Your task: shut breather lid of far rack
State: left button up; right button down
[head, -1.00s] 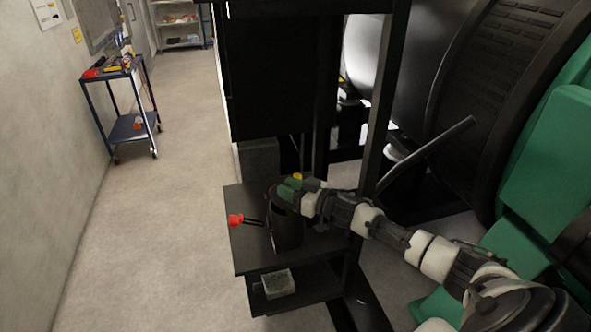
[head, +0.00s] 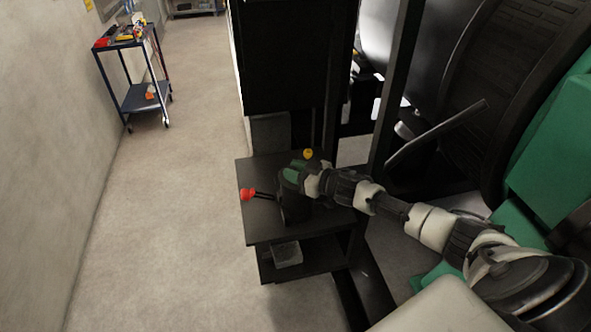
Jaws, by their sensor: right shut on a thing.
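My right arm comes in from the right and ends at a dark and green wrist over a black shelf (head: 268,233). My right gripper (head: 256,194) points left from the wrist. Its two thin dark fingers are shut on a red knob (head: 246,194) near the shelf's left edge. What the knob is fixed to is hard to tell. The breather lid itself is not clear; the dark wrist and the shadowed rack (head: 283,60) hide much around it. My left gripper is not in view.
A yellow knob (head: 308,153) shows just behind my wrist. A grey box (head: 287,253) sits on the lower shelf. A dark bar (head: 435,135) slants beside the black and green genset (head: 545,165). A blue cart (head: 140,97) stands by the left wall. The aisle floor is clear.

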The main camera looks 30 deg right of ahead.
jog(key=shift+s+a+f, duration=0.1)
jog(key=shift+a+f, duration=0.05)
jog(key=shift+f, duration=0.05)
jog(key=c, duration=1.2)
grip_release()
jog(key=o, duration=0.3)
jog(key=shift+w, duration=0.2)
jog(key=shift+s+r, duration=0.1)
jog(key=shift+r, duration=0.05)
jog(key=shift+s+d+p, duration=0.2)
jog(key=shift+s+p, duration=0.05)
jog(key=shift+p, duration=0.05)
jog(key=p+v, duration=0.4)
jog(key=v, duration=0.6)
jog(key=shift+p, duration=0.3)
